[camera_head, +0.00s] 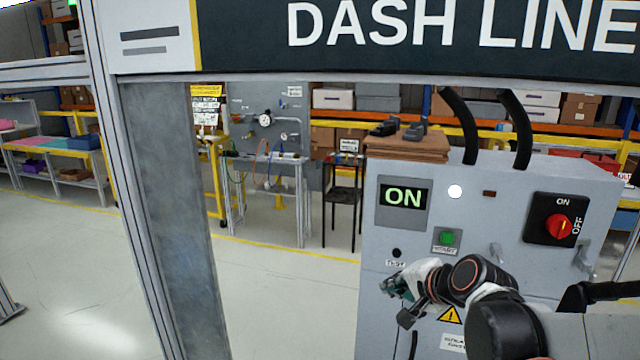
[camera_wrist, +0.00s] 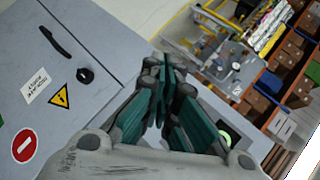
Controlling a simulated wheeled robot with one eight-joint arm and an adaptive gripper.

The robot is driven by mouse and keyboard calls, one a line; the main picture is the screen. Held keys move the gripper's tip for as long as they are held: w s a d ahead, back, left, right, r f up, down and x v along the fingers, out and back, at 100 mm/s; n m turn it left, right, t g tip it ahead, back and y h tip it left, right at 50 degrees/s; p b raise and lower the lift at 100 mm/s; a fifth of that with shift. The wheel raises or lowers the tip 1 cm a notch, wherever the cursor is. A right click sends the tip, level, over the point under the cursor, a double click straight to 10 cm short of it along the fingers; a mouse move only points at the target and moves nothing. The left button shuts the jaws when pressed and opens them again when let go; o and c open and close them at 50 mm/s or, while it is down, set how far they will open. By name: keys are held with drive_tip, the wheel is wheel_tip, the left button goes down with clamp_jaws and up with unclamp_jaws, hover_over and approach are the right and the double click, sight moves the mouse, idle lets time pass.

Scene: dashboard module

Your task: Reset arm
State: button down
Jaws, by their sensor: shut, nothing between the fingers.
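My arm reaches in from the lower right of the head view. My gripper (camera_head: 392,286) is shut and empty in front of the grey control cabinet (camera_head: 400,240), below its small black button. In the wrist view the fingers of my gripper (camera_wrist: 165,75) meet at their tips, with nothing between them. The cabinet has a lit display (camera_head: 404,196) reading ON, a green button (camera_head: 447,238) and a red rotary switch (camera_head: 558,228) on a black plate marked ON and OFF. I cannot tell how far the gripper is from the cabinet face.
A grey metal post (camera_head: 170,220) stands left of the cabinet, under the DASH LINE sign (camera_head: 450,40). Black cables (camera_head: 520,130) rise from the cabinet top. A workbench (camera_head: 265,165) and shelves stand behind. The floor between post and cabinet is clear.

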drive_tip(key=s+d+n+g+h, duration=0.1)
drive_tip(key=s+n, duration=0.4)
drive_tip(key=s, duration=0.6)
drive_tip(key=s+d+n+g+h, duration=0.2)
drive_tip(key=s+n, duration=0.4)
drive_tip(key=s, duration=0.5)
drive_tip(key=shift+s+h, duration=0.15)
drive_tip(key=shift+h, duration=0.25)
